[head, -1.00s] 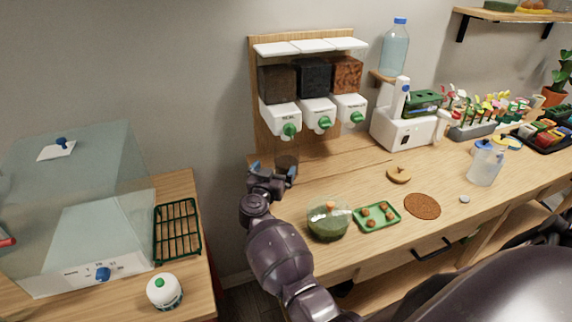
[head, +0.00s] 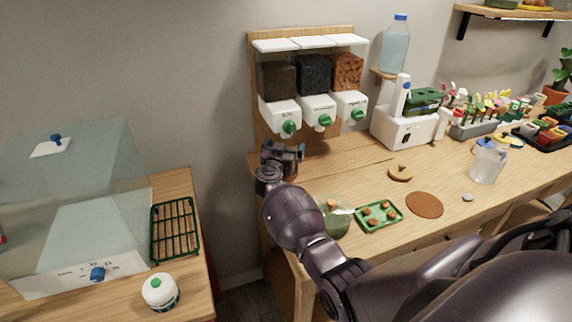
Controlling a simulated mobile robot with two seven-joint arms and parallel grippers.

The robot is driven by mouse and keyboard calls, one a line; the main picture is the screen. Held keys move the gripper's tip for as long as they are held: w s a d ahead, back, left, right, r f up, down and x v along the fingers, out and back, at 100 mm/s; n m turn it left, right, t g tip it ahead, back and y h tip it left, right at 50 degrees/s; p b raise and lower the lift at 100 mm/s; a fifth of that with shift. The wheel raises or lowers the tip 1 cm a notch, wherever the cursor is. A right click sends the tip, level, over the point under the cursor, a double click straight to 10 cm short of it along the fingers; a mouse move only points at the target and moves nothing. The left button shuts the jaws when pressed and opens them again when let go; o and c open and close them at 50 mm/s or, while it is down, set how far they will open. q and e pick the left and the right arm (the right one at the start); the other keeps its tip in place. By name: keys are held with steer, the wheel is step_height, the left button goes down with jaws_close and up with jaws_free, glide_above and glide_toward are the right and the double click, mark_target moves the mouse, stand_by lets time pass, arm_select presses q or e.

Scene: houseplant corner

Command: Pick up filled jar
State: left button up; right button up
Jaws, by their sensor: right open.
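My right gripper (head: 283,149) is open in front of the dispenser rack, below the left dispenser with its green knob (head: 289,127). A small dark-filled jar stood under that dispenser a second ago. It is now hidden behind or between my fingers, and I cannot tell whether they touch it. A round glass vessel with green content (head: 338,222) stands on the bench, partly covered by my right forearm. My left gripper is not in view.
A green tray (head: 380,215) with brown lumps, a brown round mat (head: 425,205) and a clear jug (head: 488,162) stand to the right on the wooden bench.

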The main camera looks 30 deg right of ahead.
steer(key=shift+r, duration=0.1)
steer(key=c, duration=1.3)
